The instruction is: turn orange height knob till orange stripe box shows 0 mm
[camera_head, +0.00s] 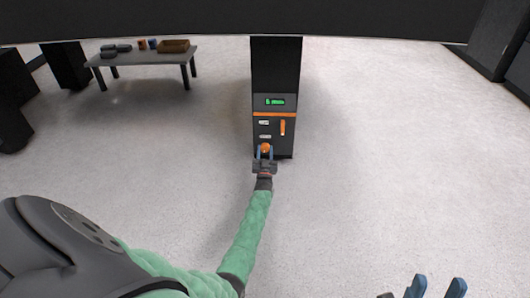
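The dark box with an orange stripe (274,114) stands upright in the middle of the head view. Its small display (275,102) shows green characters, too small to read surely. An orange knob (265,148) sits low on its front face.
An orange upright handle (283,128) and two pale labels are on the box front, above and beside the knob. A grey table (150,60) with several small items stands at the back left. Dark cabinets line both sides. The floor around the box is clear.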

